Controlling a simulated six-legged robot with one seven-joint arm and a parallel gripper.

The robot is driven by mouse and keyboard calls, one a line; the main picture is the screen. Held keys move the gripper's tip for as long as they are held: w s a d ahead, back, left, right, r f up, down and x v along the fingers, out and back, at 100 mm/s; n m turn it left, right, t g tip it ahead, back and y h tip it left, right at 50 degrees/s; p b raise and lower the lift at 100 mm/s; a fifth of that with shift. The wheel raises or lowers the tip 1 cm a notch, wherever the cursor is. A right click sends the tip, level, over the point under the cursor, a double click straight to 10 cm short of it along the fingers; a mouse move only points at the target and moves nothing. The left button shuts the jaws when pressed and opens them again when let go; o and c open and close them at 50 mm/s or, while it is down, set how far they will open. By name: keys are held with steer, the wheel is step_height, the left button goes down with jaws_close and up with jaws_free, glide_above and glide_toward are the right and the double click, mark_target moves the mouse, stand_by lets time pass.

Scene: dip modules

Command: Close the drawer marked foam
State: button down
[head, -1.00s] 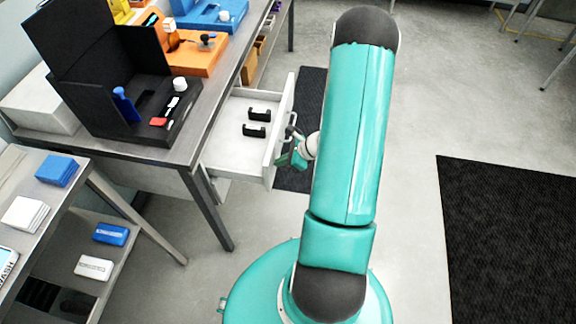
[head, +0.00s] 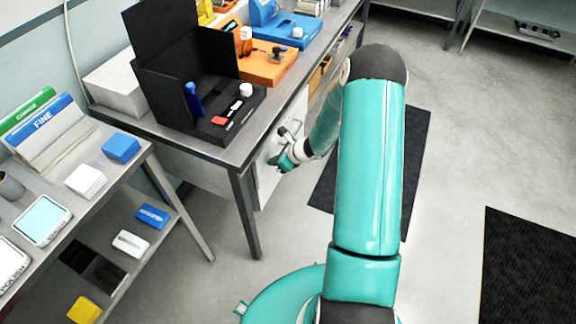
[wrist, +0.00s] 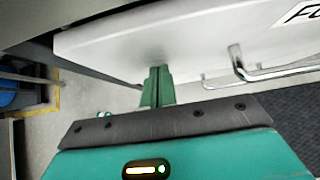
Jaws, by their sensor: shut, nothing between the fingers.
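The bench (head: 240,150) carries a black open case (head: 215,120), an orange unit (head: 268,65) and a blue unit (head: 285,25). A shelf cart with blue and white blocks (head: 122,148) stands at the left. The floor at the right is clear, with dark mats (head: 530,265).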

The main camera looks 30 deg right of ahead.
steer(key=shift+w+a, duration=0.55)
steer(key=shift+w, duration=0.05)
